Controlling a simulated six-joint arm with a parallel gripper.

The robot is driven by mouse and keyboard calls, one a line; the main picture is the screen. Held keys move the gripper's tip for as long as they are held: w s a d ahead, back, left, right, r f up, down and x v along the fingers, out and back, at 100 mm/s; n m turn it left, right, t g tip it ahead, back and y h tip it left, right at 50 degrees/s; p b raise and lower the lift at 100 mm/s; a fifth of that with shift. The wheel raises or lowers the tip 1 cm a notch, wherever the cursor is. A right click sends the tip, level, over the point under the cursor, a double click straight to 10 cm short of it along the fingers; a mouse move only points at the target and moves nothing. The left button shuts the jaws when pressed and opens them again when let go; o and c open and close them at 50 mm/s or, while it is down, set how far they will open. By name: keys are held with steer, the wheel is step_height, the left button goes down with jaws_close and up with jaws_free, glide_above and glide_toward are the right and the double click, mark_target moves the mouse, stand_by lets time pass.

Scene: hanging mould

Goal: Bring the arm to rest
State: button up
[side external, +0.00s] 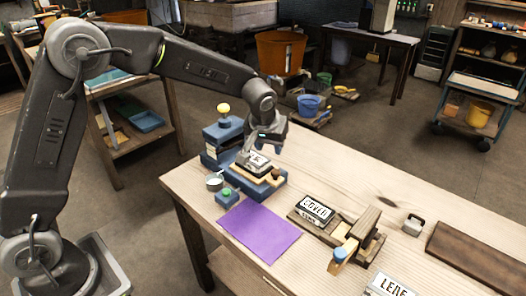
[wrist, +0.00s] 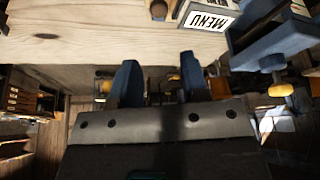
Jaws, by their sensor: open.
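My gripper (side external: 264,150) is at the far left end of the table (side external: 345,165), above and close to a blue fixture (side external: 266,191). The fixture holds a small lettered plate (side external: 258,164). In the wrist view, the two blue fingers of my gripper (wrist: 158,78) are apart with nothing seen between them. The plate there reads MENU (wrist: 209,18), beyond and to the right of the fingers. Whether the gripper touches the fixture is not clear in the side view.
A yellow-knobbed blue stand (side external: 222,131), a small cup (side external: 214,183) and a green-knobbed block (side external: 226,196) are nearby. A purple sheet (side external: 259,231), COVER plate (side external: 314,210), wooden clamp (side external: 356,238), metal weight (side external: 413,225) and dark board (side external: 480,262) lie along the table.

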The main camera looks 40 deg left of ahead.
steer(key=s+a+r+m+t, duration=0.1)
steer(key=s+r, duration=0.5)
steer(key=s, duration=0.2)
steer(key=s+a+r+m, duration=0.1)
steer(key=s+r, duration=0.5)
steer(key=s, duration=0.2)
steer(key=s+f+m+h, duration=0.1)
steer(key=s+m, duration=0.1)
steer(key=s, duration=1.3)
steer(key=shift+a+t+h, duration=0.15)
steer(key=shift+t+h, duration=0.15)
